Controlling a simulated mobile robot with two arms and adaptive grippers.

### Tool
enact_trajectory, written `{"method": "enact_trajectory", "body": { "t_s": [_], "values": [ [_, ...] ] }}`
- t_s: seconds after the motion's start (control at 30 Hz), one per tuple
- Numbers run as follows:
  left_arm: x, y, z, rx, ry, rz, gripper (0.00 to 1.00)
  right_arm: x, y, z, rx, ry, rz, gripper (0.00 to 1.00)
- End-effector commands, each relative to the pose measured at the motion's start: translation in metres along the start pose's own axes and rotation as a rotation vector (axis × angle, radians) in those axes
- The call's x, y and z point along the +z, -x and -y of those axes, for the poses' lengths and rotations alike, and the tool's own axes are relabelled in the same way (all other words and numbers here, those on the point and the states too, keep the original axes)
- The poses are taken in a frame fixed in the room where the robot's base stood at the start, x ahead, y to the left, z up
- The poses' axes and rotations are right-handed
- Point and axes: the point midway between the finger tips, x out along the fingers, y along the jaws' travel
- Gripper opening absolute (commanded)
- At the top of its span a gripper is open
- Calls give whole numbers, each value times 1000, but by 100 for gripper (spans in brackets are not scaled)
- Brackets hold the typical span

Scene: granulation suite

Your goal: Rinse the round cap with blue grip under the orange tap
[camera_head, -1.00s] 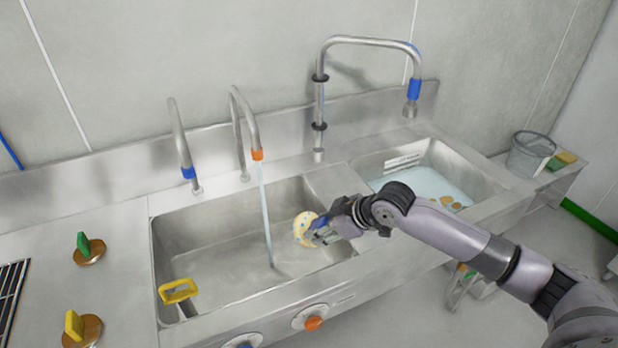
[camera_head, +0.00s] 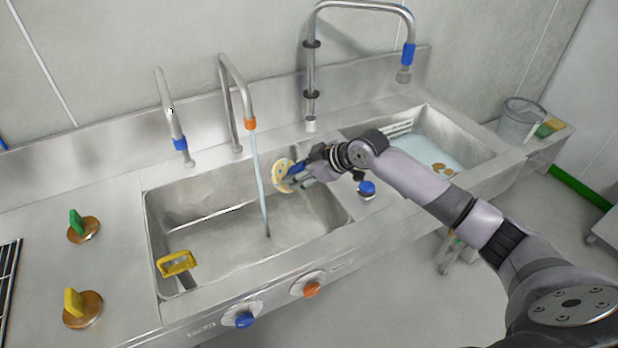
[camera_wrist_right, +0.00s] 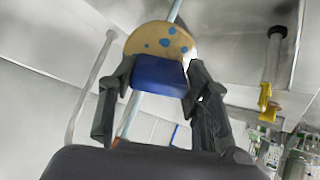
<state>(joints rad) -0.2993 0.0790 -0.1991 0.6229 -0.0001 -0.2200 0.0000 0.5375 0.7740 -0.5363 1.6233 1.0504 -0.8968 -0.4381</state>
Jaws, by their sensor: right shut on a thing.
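The round cap (camera_head: 282,176) is a pale yellow disc with blue spots on its face. My right gripper (camera_head: 305,172) is shut on its blue grip (camera_wrist_right: 158,75) and holds it above the left sink basin, tilted on edge. The cap's spotted face (camera_wrist_right: 160,40) also shows in the right wrist view. The orange tap (camera_head: 250,123) has an orange collar, and a stream of water (camera_head: 259,185) runs from it into the basin. The cap is just right of the stream; in the head view they look apart. My left gripper is not in view.
The left basin (camera_head: 205,250) holds a yellow handle (camera_head: 175,263) at its left. Blue-collared taps stand left (camera_head: 180,143) and right (camera_head: 408,55). A water-filled basin is at right. Two round caps, green-gripped (camera_head: 83,228) and yellow-gripped (camera_head: 82,308), lie on the left counter.

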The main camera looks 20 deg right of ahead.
Motion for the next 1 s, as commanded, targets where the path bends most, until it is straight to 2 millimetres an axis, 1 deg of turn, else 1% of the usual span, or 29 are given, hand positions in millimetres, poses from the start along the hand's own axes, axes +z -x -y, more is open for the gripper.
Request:
{"method": "enact_trajectory", "body": {
  "t_s": [0.03, 0.4, 0.47, 0.7, 1.0],
  "values": [
    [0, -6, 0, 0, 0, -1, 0, -4, -6, -1, 1, 0, -6, 0],
    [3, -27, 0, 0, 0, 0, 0, -21, -38, -4, 0, 2, -5, 0],
    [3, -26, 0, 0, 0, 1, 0, -25, -42, -6, 0, 1, -4, 0],
    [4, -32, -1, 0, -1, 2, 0, -36, -61, -8, 0, 1, -4, 0],
    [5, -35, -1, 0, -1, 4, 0, -42, -70, -10, 0, 1, -3, 0]
  ]
}}
